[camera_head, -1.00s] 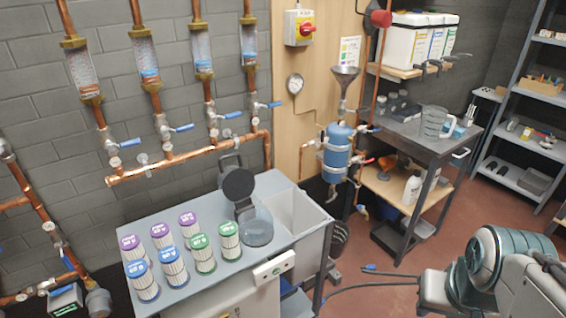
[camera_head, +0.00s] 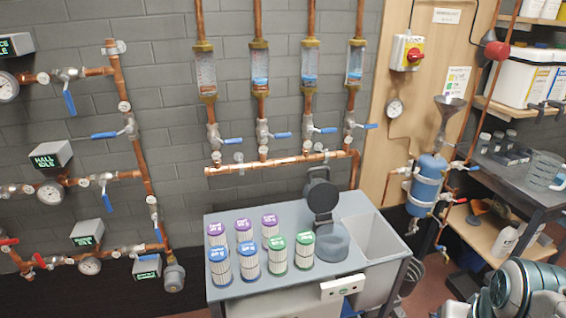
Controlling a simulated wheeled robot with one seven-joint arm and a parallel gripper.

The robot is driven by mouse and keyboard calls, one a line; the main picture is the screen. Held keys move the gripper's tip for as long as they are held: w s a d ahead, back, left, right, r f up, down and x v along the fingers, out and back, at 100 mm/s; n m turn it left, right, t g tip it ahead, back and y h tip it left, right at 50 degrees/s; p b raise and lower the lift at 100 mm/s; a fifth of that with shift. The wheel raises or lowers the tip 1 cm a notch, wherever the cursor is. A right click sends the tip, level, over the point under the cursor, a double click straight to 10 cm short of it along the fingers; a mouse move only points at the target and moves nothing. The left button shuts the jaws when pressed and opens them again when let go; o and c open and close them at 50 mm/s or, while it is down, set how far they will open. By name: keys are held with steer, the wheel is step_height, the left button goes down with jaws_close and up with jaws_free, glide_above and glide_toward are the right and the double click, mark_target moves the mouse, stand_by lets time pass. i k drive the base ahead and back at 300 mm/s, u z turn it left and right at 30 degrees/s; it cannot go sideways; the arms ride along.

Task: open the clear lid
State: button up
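I cannot pick out a clear lid for certain. On the grey cart (camera_head: 222,293) stands a round, greyish, see-through-looking housing (camera_head: 332,243). Behind it a dark round flap (camera_head: 321,196) stands tilted up on a hinge, apart from the housing's top. Whether either is the clear lid, I cannot tell. My gripper is not in view; only green-grey links of my arm show at the lower right, well right of the cart.
Several white filter cartridges (camera_head: 248,262) with purple, blue and green tops stand left of the housing. An empty sink-like basin (camera_head: 372,238) is to its right. Copper pipes with blue-handled valves (camera_head: 263,135) run along the wall. A blue tank (camera_head: 427,185) hangs further right.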

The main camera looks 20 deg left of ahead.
mark_target(322, 199)
steer(key=u, duration=0.85)
steer(key=i, duration=1)
steer(key=u, duration=0.35)
